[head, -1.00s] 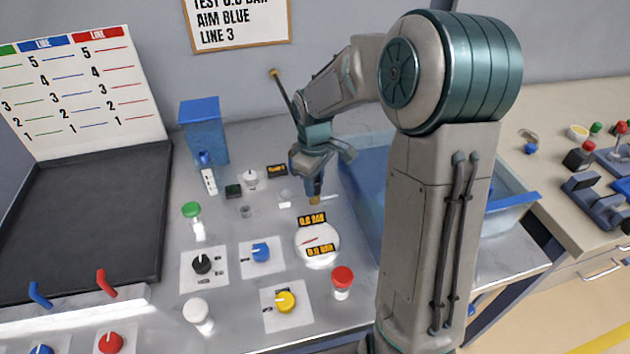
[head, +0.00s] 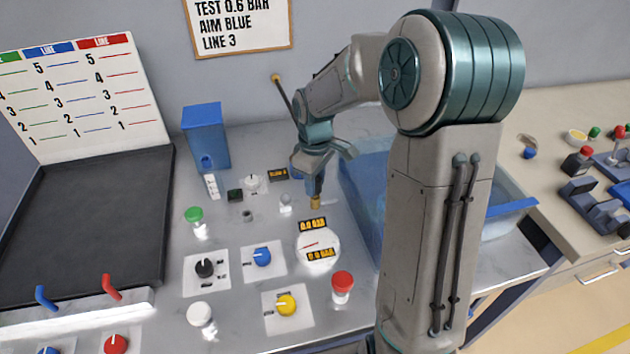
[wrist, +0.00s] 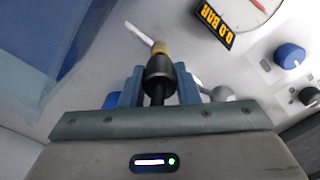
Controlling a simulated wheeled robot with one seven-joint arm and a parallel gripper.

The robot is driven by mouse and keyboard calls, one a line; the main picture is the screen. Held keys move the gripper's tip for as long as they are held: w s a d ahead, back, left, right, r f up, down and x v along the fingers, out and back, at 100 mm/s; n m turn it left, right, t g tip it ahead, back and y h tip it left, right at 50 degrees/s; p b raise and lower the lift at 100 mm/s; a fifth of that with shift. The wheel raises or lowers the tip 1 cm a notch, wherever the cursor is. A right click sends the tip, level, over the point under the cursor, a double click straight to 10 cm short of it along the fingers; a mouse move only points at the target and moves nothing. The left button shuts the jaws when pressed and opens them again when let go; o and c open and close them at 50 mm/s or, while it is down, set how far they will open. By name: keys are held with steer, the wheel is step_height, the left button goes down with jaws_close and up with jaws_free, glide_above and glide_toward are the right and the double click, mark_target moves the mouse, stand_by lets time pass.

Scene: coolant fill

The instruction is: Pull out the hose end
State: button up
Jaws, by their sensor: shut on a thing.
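The hose end is a dark cylinder (wrist: 159,76) with a brass-coloured tip (wrist: 161,48). My gripper (wrist: 158,88) is shut on it, with one blue-grey finger on each side. In the head view my gripper (head: 314,186) points down just behind the gauge, and the brass tip (head: 316,202) shows below the fingers. I cannot tell whether the tip touches the panel or sits in a fitting. The rest of the hose is mostly hidden by the gripper.
A round gauge (head: 317,246) with 0.0 bar displays is close in front of the tip. A blue bin (head: 365,215) stands right of the gripper. A small grey knob (head: 285,201) is just left. Blue (head: 262,257), yellow (head: 286,304) and black (head: 205,268) knobs lie nearer.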

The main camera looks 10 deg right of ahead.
steer(key=shift+r+p, duration=1.25)
steer(key=shift+r, duration=0.5)
